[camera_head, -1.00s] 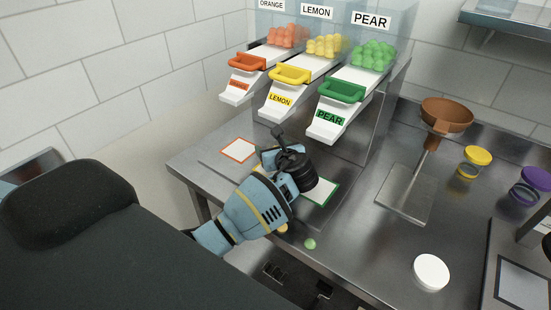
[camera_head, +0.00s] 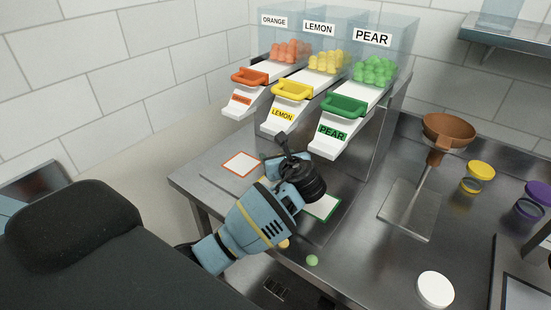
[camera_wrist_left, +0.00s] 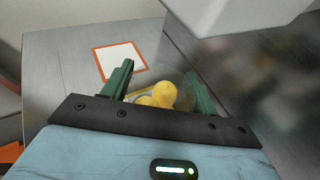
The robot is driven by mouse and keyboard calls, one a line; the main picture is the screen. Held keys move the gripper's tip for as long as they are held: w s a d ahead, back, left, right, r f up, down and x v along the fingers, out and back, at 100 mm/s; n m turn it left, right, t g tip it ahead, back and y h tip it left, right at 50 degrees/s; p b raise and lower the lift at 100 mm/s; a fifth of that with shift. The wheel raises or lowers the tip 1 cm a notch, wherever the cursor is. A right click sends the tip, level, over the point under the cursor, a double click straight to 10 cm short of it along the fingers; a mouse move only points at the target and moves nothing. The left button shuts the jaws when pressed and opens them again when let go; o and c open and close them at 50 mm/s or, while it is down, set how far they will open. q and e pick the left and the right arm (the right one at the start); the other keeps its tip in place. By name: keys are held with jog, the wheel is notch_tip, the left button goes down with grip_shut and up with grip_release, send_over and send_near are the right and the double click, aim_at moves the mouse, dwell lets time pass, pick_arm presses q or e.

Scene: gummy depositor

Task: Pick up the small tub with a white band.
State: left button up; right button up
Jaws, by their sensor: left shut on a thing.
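My left gripper (camera_head: 303,182) is over the front of the steel table, just before the depositor's chutes. Its fingers are hidden by the hand in the head view. In the left wrist view the green fingers (camera_wrist_left: 160,90) are shut on a clear round tub (camera_wrist_left: 182,77) with yellow gummies (camera_wrist_left: 158,95) in it. Its band cannot be made out, so I cannot tell whether it is white. A white round lid-like piece (camera_head: 435,289) lies at the table's front right. My right gripper is not in view.
The depositor has orange (camera_head: 249,77), yellow (camera_head: 291,90) and green (camera_head: 343,106) handles. An orange-edged mat (camera_head: 241,164) and green-edged mat (camera_head: 322,207) lie before it. A brown funnel (camera_head: 447,131), yellow-topped tub (camera_head: 480,171) and purple-topped tub (camera_head: 536,196) stand right. A green gummy (camera_head: 312,260) lies near the front.

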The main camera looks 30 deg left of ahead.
pick_arm(q)
jog(key=s+d+r, duration=0.1)
jog(key=s+d, duration=0.8)
jog(key=s, duration=0.1)
jog(key=shift+d+r, duration=0.15)
jog(key=shift+d, duration=0.25)
jog(key=shift+s, duration=0.1)
jog(key=shift+d, duration=0.1)
